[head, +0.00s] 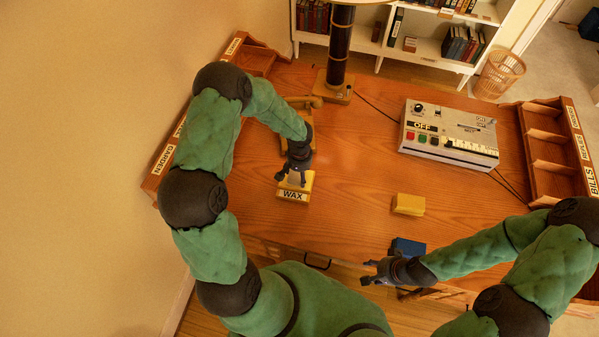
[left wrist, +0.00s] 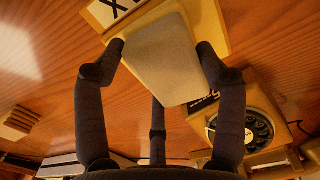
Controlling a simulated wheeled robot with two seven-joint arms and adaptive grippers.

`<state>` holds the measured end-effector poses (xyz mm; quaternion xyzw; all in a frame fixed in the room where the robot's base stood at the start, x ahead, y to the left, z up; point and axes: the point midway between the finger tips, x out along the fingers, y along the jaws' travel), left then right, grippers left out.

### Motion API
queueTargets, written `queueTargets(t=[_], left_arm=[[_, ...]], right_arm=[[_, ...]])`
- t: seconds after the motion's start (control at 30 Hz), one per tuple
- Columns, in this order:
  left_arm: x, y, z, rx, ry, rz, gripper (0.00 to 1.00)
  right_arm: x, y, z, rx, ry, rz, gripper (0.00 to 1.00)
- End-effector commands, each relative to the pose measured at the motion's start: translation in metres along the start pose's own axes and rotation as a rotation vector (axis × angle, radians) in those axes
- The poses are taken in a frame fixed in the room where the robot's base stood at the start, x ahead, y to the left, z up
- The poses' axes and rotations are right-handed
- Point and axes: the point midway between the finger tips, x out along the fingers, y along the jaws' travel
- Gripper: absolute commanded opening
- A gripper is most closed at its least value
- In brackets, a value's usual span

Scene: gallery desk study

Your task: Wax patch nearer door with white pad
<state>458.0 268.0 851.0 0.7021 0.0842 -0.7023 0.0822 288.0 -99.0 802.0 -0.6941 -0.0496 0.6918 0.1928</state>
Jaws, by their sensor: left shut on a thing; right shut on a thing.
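My left gripper (head: 296,176) is shut on a pale white pad (left wrist: 163,57), with its fingers on either side in the left wrist view. The pad is over a yellow tin (head: 308,182) labelled WAX, on the left half of the wooden desk (head: 350,170). I cannot tell whether pad and tin touch. The tin also shows behind the pad in the left wrist view (left wrist: 215,22). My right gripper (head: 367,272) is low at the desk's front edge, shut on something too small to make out. No distinct patch stands out on the desk top.
A yellow block (head: 408,204) and a blue block (head: 407,247) lie right of the tin. A control box reading OFF (head: 448,134) stands at the back right. A dial telephone (left wrist: 245,130) is near the pad. Wooden trays (head: 552,150) line the sides. The desk's middle is clear.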

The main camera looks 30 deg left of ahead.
Motion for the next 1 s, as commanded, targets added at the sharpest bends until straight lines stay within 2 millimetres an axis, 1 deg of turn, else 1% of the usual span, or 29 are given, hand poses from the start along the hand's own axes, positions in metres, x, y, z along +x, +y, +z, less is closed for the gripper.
queueTargets(t=[0.03, 0.17, 1.0], left_arm=[[-0.001, 0.0, 0.001, 0.001, -0.002, 0.0, 0.45], [-0.01, 0.0, 0.0, 0.001, 0.0, 0.0, 0.45], [-0.068, 0.0, 0.0, 0.0, 0.001, 0.0, 0.45]], right_arm=[[0.0, -0.001, 0.004, -0.001, -0.011, 0.0, 0.4], [-0.004, -0.002, 0.006, 0.0, -0.015, 0.0, 0.4], [-0.036, -0.013, 0.003, 0.001, -0.004, 0.0, 0.4]])
